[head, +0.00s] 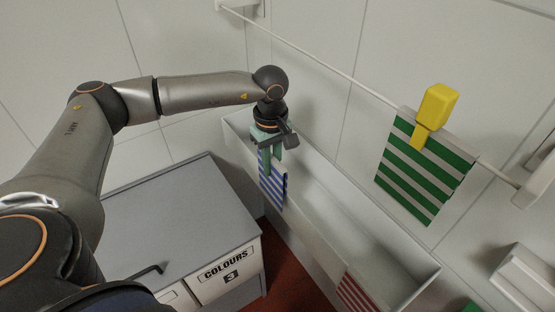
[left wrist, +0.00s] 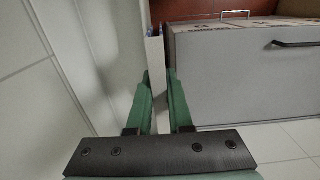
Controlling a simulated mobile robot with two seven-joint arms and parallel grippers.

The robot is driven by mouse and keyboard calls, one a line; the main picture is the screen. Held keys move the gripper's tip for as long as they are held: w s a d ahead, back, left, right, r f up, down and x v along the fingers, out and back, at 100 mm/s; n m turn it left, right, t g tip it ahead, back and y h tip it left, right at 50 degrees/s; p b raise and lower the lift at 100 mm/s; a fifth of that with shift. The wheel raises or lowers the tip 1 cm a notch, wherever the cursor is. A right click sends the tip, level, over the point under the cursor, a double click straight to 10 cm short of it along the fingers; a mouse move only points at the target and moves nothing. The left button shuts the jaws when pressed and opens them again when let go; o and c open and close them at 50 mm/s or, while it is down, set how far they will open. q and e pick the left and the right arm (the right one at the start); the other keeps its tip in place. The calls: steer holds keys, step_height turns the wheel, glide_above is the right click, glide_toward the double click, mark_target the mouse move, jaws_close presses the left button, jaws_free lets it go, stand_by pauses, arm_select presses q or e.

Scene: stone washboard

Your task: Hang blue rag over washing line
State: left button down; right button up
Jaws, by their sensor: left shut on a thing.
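The blue-and-white striped rag (head: 273,183) hangs down from my left gripper (head: 272,158) in the head view, at the near-left part of a long white trough. The gripper's green fingers are shut on its upper part and partly hide it. In the left wrist view the green fingers (left wrist: 160,78) flank a pale narrow strip; whether this is rag or trough wall is unclear. The washing line (head: 320,64) runs diagonally above the trough along the tiled wall, and the gripper is apart from it. My right gripper is not in view.
A green-striped rag (head: 423,170) hangs on the line's right part under a yellow peg (head: 436,108). A red-striped rag (head: 356,294) lies over the white trough's (head: 322,239) front edge. A grey cabinet (head: 180,215) marked "COLOURS" stands left. The line's left and middle are bare.

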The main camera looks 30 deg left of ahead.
arm_select(q)
steer(key=s+a, duration=0.2)
steer(key=s, duration=0.3)
steer(key=shift+s+a, duration=0.2)
steer(key=shift+s, duration=0.15)
